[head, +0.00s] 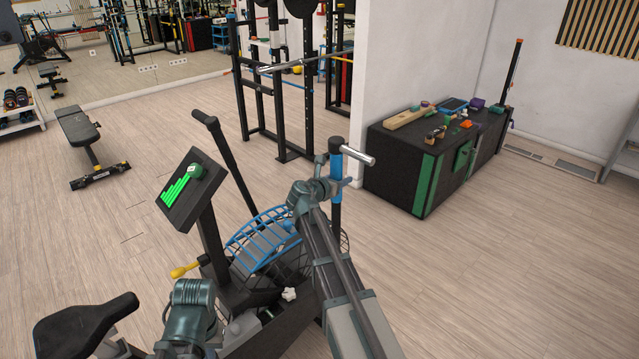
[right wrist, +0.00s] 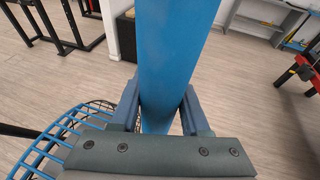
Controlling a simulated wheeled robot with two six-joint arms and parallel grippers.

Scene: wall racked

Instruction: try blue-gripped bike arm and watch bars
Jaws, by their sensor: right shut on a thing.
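The exercise bike's blue-gripped arm (head: 336,168) stands upright at the right of the bike, with a black top. My right gripper (head: 334,184) is shut around this blue grip. In the right wrist view the blue grip (right wrist: 172,60) rises between the two fingers (right wrist: 160,112). The bike's other arm (head: 228,150) is black and leans up to the left. The tilted dark console (head: 187,213) shows several bright green bars (head: 176,189), stepping taller to the right. My left gripper is not seen.
The blue and black fan cage (head: 265,240) sits just left of my right arm. The black saddle (head: 85,322) is at lower left. A black chest (head: 395,166) with small items stands by the wall. Open floor lies to the right.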

